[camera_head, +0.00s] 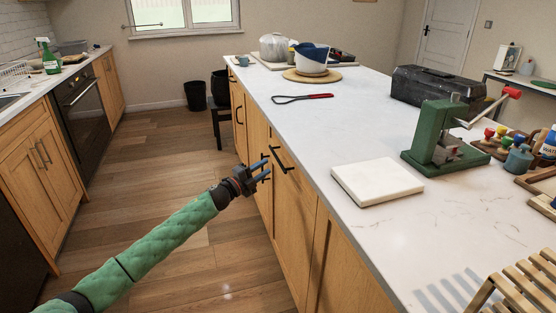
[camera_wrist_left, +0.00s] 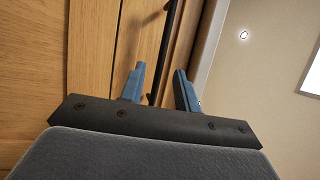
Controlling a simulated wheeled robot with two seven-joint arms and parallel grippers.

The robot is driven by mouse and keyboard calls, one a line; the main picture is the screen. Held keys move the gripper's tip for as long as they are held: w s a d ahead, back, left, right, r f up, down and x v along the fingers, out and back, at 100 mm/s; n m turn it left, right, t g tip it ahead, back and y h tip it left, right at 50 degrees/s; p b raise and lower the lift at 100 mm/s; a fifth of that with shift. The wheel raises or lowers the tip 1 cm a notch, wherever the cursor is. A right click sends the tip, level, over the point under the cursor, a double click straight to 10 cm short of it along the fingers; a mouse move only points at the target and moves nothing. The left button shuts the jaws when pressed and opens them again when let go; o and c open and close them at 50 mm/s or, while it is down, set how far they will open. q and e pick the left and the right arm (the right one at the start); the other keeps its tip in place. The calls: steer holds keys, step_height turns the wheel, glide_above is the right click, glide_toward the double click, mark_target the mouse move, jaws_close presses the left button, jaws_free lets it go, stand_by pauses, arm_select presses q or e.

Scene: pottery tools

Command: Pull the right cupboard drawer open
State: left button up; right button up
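The cupboard drawer (camera_head: 293,190) is a light wooden front under the white worktop and looks shut. Its black bar handle (camera_head: 281,158) is near the top edge. My left gripper (camera_head: 266,170) is open, with two blue fingers just in front of the handle. In the left wrist view, the dark handle bar (camera_wrist_left: 165,50) runs upward between the spread fingers of the left gripper (camera_wrist_left: 159,88). I cannot tell whether the fingers touch it. My right gripper is not in view.
The white worktop (camera_head: 300,125) overhangs the cupboard fronts. A white slab (camera_head: 377,183), a green press (camera_head: 437,140) and a red-handled tool (camera_head: 302,98) lie on it. A dark stool (camera_head: 217,125) stands beyond my arm. The wooden floor (camera_head: 160,160) beside the cupboard is mostly clear.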

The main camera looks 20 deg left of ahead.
mark_target(277, 157)
arm_select(q)
steer(key=shift+p+x, duration=0.3)
steer(key=shift+x, duration=3.25)
steer(key=shift+r, duration=0.15)
jaws_close()
